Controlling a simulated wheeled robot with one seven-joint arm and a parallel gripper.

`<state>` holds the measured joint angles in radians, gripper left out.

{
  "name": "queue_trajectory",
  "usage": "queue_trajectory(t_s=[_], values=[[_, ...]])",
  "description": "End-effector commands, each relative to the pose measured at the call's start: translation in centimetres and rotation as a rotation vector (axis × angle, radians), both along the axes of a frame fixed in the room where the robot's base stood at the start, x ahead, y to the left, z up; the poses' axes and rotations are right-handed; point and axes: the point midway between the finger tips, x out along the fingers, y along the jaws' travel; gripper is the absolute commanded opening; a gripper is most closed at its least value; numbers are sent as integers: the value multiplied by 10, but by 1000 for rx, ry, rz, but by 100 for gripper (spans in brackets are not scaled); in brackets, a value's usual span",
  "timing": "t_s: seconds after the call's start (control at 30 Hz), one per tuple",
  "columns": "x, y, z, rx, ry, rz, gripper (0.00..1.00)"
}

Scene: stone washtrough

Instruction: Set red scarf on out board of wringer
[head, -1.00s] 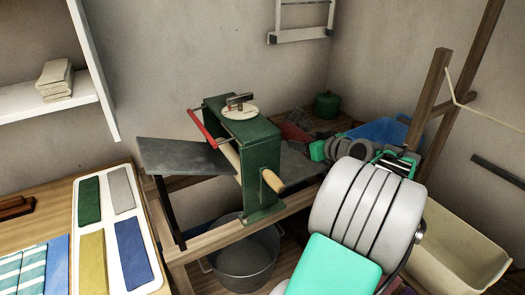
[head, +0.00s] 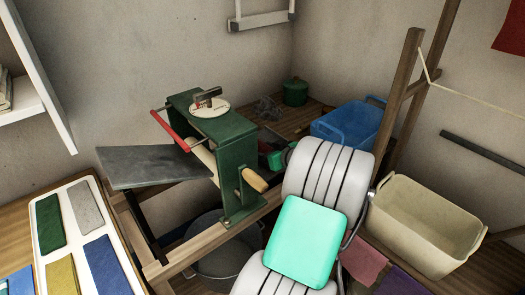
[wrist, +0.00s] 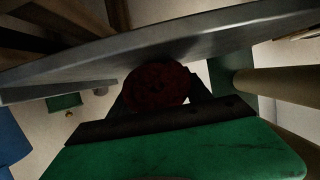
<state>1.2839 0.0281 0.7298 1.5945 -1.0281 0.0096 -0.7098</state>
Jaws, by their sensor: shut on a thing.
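The green wringer (head: 236,160) stands on a wooden bench in the head view, with a red bar, a pale roller and a wooden handle. A flat grey board (head: 150,166) sticks out from its left side, bare on top. In the wrist view, my gripper (wrist: 157,100) is shut on the dark red, rolled scarf (wrist: 156,84). A grey slab (wrist: 170,50) crosses above and behind the scarf; I cannot tell whether they touch. In the head view, the scarf and fingertips are hidden around the wringer's right side and my arm.
A white tray (head: 69,222) of coloured folded cloths lies at left. A grey tub (head: 225,262) is under the wringer. A blue basin (head: 345,125) and green pot (head: 295,92) stand behind. A cream bin (head: 425,225) and wooden posts (head: 415,85) are at right.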

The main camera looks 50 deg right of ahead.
Motion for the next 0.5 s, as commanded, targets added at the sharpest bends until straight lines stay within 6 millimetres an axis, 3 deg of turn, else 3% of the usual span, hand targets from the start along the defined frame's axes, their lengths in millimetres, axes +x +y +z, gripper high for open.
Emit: queue_trajectory(t_s=[0.17, 0.2, 0.43, 0.5], values=[[0, -1, -2, -1, -1, -1, 5], [0, -1, -2, 0, 0, -1, 58], [-1, -1, -1, 0, 0, -1, 77], [-1, -1, -1, 0, 0, -1, 78]])
